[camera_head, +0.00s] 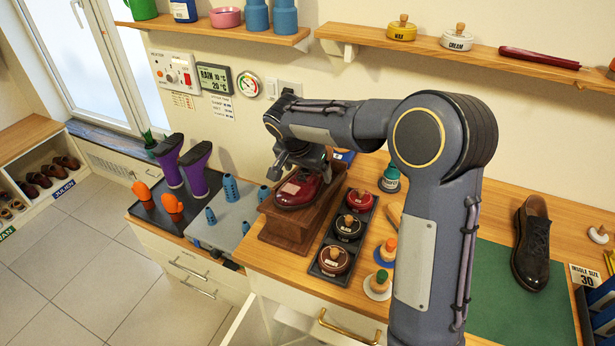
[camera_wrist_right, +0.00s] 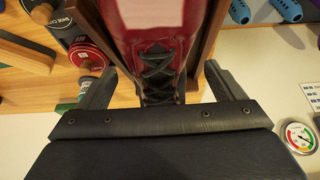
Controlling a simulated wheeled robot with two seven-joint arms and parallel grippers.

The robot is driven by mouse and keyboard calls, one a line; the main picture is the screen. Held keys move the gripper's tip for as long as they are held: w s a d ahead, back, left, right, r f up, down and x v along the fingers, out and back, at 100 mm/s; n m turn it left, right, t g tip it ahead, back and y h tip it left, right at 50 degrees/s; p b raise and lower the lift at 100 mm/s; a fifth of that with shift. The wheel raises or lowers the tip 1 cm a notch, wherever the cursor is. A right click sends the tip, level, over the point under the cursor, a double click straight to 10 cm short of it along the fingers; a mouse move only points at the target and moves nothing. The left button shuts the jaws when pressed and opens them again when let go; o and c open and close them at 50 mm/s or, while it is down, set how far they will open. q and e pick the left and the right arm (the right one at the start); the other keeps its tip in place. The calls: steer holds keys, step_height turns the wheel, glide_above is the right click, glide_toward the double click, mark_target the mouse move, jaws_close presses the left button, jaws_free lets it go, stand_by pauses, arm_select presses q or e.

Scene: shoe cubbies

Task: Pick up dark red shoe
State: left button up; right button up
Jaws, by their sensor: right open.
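The dark red shoe (camera_head: 298,190) rests on a wooden stand (camera_head: 290,226) on the wooden counter, with its toe towards the front. My right gripper (camera_head: 292,166) is above the heel end of the shoe and hides part of it. In the right wrist view the shoe (camera_wrist_right: 150,25) shows its black laces, lying between the two open fingers of the right gripper (camera_wrist_right: 155,90). The fingers stand on either side of the laced part with gaps visible, and hold nothing. My left gripper is not in view.
A dark tray (camera_head: 326,254) with several polish tins stands right of the stand. Purple boots (camera_head: 200,172) and blue shoe trees (camera_head: 231,187) stand to the left. A dark brown shoe (camera_head: 531,245) is on the green mat (camera_head: 500,300). Shelves (camera_head: 470,60) run along the wall above.

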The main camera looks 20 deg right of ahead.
steer(key=shift+x, duration=0.9)
steer(key=shift+f+b, duration=0.2)
steer(key=shift+b, duration=0.15)
steer(key=c, duration=1.2)
